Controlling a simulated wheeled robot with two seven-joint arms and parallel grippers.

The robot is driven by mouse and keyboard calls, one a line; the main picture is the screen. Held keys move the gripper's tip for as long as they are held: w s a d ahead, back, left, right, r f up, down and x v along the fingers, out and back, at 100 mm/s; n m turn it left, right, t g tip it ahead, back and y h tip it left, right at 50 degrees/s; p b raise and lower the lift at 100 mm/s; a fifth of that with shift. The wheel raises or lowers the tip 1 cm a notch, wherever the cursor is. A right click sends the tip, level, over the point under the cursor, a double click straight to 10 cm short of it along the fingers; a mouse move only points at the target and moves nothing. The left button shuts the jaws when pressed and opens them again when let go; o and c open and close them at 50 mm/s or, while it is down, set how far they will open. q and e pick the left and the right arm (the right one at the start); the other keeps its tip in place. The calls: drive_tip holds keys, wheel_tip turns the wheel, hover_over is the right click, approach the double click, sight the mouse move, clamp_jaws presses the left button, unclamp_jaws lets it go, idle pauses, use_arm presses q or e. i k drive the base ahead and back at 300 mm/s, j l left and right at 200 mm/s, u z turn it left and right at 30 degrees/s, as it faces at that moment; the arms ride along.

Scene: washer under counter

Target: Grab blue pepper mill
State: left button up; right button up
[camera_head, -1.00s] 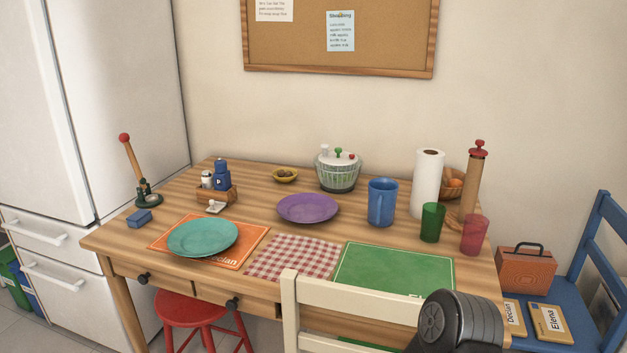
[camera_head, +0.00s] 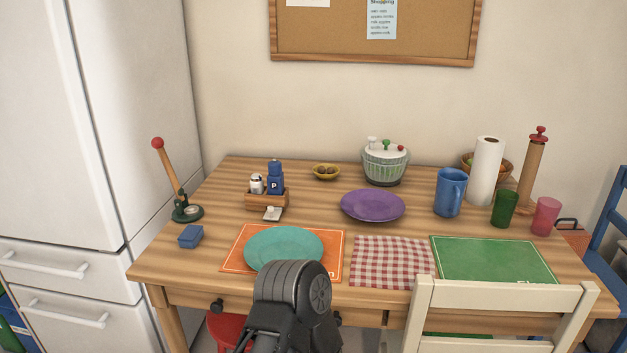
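The blue pepper mill (camera_head: 275,178), marked with a P, stands upright in a small wooden caddy (camera_head: 262,201) at the back left of the table, beside a small shaker with a metallic top (camera_head: 257,184). Its lower part is hidden by the caddy's front. A dark part of one of my arms rises at the bottom middle, in front of the table's near edge and the teal plate. No gripper fingers show, and nothing of mine touches the mill.
The wooden table (camera_head: 200,266) holds a teal plate (camera_head: 283,243), a blue box (camera_head: 190,236), a purple plate (camera_head: 372,205) and a blue mug (camera_head: 450,192). A white chair (camera_head: 500,297) stands at the front right. A fridge (camera_head: 60,130) borders the left.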

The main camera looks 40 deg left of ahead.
sight(276, 184)
drive_tip(key=k+j, duration=0.15)
drive_tip(key=j, duration=0.3)
drive_tip(key=k+j+z, duration=0.1)
drive_tip(key=j, duration=0.35)
drive_tip(key=k+j+z, duration=0.1)
drive_tip(key=k+j, duration=0.4)
drive_tip(key=j, duration=0.35)
drive_tip(key=k+j+z, duration=0.1)
drive_tip(key=j, duration=0.3)
drive_tip(key=k, duration=0.1)
